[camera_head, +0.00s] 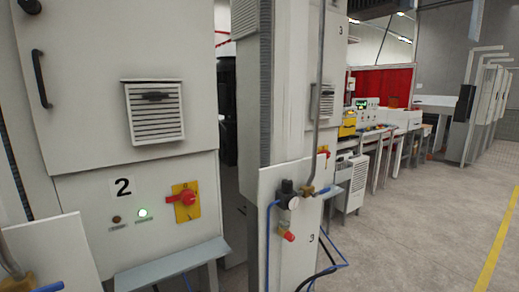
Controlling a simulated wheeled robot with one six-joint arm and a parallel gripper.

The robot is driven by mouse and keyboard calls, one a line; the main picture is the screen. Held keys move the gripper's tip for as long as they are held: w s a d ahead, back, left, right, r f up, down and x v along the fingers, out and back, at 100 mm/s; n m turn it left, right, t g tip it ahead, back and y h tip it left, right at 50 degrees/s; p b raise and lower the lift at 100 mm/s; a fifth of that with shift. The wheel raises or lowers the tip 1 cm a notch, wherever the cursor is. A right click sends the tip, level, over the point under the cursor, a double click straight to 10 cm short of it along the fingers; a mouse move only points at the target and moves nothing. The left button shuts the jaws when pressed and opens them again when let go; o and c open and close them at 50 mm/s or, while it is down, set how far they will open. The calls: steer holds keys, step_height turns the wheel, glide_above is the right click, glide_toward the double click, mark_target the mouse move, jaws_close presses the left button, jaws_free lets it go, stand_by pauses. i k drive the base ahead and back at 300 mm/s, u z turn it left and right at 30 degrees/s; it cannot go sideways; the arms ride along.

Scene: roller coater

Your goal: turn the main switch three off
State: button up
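A red and yellow rotary switch (323,151) shows small and nearly edge-on, on the cabinet marked 3 (327,60) behind the pale column. Its knob position cannot be told from this angle. My gripper is not in view.
A pale panel with a pressure regulator (288,200), blue hoses and a vertical pipe stands in front of cabinet 3. A grey shelf (170,266) juts out below cabinet 2's knob. Open floor (420,230) lies at the right, with a yellow line.

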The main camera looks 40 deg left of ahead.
mark_target(329, 154)
steer(key=u, duration=0.8)
steer(key=k, duration=1.1)
steer(key=u, duration=1.1)
steer(key=i, duration=1.35)
steer(key=z, duration=0.8)
